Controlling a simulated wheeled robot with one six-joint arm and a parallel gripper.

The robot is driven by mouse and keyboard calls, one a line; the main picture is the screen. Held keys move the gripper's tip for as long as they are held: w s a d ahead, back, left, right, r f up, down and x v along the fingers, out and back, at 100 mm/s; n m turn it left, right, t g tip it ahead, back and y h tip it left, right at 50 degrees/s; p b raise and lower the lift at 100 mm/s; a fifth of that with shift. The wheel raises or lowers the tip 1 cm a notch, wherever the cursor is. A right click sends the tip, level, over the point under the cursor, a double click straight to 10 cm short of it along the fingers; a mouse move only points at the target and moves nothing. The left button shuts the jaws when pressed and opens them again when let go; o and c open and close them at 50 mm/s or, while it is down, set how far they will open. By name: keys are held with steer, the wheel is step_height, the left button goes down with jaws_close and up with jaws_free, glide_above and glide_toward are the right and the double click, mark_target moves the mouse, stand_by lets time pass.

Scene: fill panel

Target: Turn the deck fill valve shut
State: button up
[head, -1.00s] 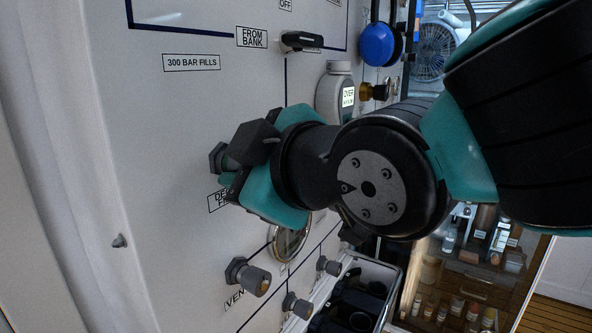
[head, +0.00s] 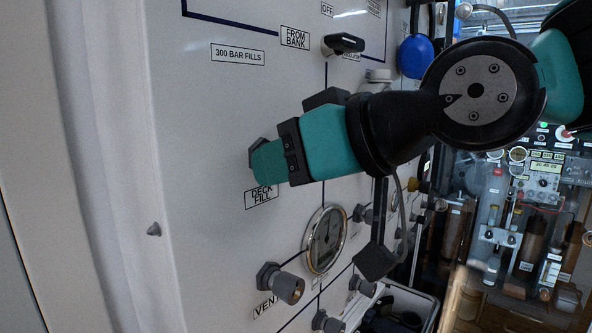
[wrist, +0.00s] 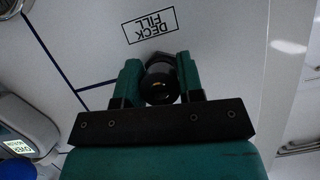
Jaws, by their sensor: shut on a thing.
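The deck fill valve is a dark round knob (wrist: 160,85) on a hex collar. In the wrist view it sits between the two teal fingers of my gripper (wrist: 159,74), which touch it on both sides. In the head view my gripper (head: 266,162) reaches the panel from the right and hides most of the valve; only part of its grey collar (head: 257,147) shows. The DECK FILL label (head: 262,194) is just below the fingertips; it also shows upside down in the wrist view (wrist: 150,25).
A round gauge (head: 325,240) and a grey vent valve (head: 281,284) sit lower on the panel. A black-handled valve (head: 343,44) and a blue knob (head: 415,57) are above. A shelf with bottles and instruments stands at the right.

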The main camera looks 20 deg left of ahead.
steer(key=shift+f+m+g, duration=0.1)
steer(key=shift+m+g, duration=0.3)
steer(key=shift+m, duration=0.3)
steer(key=o, duration=0.9)
steer(key=shift+y, duration=0.3)
steer(key=shift+b+v, duration=3.1)
steer(key=shift+v, duration=5.65)
steer(key=shift+w, duration=0.1)
